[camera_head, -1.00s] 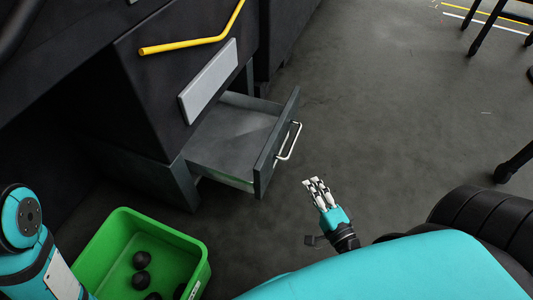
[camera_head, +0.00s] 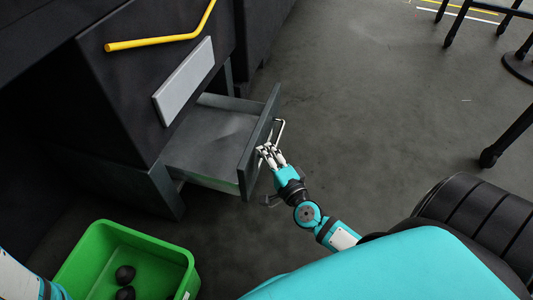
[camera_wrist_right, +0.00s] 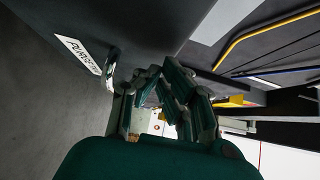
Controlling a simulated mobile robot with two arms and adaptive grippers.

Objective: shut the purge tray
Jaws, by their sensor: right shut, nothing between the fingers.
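The purge tray (camera_head: 215,142) is a grey drawer that stands pulled out of the dark cabinet. Its front panel (camera_head: 259,146) carries a silver bar handle (camera_head: 279,131). My right gripper (camera_head: 265,150) is shut and empty, at the front panel just below the handle; I cannot tell whether it touches. In the right wrist view the fingers (camera_wrist_right: 165,75) are close together, with the tray front and its white label (camera_wrist_right: 78,53) beyond. The handle (camera_wrist_right: 111,67) shows beside the fingers. At the lower left of the head view only part of my left arm shows, without its gripper.
A green bin (camera_head: 180,258) with black balls stands on the floor at the lower left. A yellow bar (camera_head: 160,40) and a light grey plate (camera_head: 184,80) are on the cabinet above the tray. Dark stand legs (camera_head: 505,135) are at the right. The floor between is clear.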

